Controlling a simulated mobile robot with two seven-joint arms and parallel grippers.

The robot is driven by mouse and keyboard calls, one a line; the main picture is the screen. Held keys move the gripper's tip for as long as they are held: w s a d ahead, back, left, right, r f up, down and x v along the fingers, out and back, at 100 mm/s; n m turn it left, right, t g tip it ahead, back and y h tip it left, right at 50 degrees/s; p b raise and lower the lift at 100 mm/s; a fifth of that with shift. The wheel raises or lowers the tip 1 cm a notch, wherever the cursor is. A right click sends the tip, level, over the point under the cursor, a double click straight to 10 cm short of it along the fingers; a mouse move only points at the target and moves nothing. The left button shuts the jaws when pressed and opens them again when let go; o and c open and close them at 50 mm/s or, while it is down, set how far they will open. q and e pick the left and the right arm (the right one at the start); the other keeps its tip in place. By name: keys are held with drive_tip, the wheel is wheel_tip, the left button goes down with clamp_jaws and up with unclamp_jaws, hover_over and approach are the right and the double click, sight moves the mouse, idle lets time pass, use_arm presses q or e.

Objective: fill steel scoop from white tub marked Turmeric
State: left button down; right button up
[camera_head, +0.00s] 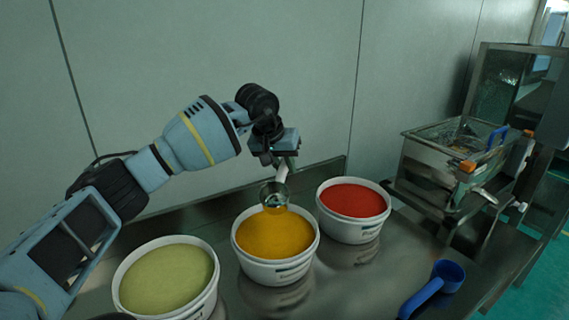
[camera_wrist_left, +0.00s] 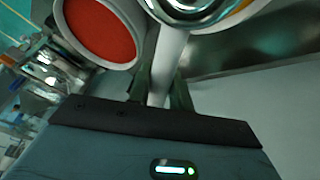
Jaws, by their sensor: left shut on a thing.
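My left gripper (camera_head: 287,161) is shut on the handle of the steel scoop (camera_head: 274,196). The scoop hangs over the white tub (camera_head: 283,272) of yellow-orange powder, the middle of three tubs. Its bowl is at the far part of the tub's opening, with yellow showing at its lower edge; I cannot tell if it touches the powder or holds any. The tub's label is too small to read. In the left wrist view the scoop handle (camera_wrist_left: 168,62) stands between the fingers, and the shiny bowl (camera_wrist_left: 188,8) is cut by the top edge. My right gripper is not in view.
A tub of green powder (camera_head: 168,276) stands left and a tub of red powder (camera_head: 353,203) right. A blue scoop (camera_head: 436,285) lies on the steel table at front right. A wall is close behind.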

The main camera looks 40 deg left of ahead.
use_arm(q)
drive_tip(key=shift+f+b, duration=0.75)
drive_tip(key=shift+f, duration=0.4)
drive_tip(key=f+b, duration=0.4)
drive_tip(key=f, duration=0.1)
drive_tip(key=s+f+b, duration=0.1)
drive_tip(key=f+b, duration=0.1)
drive_tip(key=shift+d+f+b, duration=0.2)
drive_tip(key=shift+f+b, duration=0.1)
drive_tip(key=shift+f, duration=0.1)
drive_tip(key=f+b, duration=0.3)
drive_tip(key=shift+s+d+f, duration=0.1)
drive_tip(key=shift+s+d, duration=0.05)
drive_tip(key=shift+s, duration=0.25)
drive_tip(key=shift+s+d, duration=0.1)
drive_tip(key=shift+s, duration=0.25)
drive_tip(key=shift+s+d+p, duration=0.1)
drive_tip(key=shift+s+p, duration=0.1)
drive_tip(key=shift+p, duration=0.1)
drive_tip(key=shift+s+d, duration=0.1)
drive_tip(key=shift+s, duration=0.2)
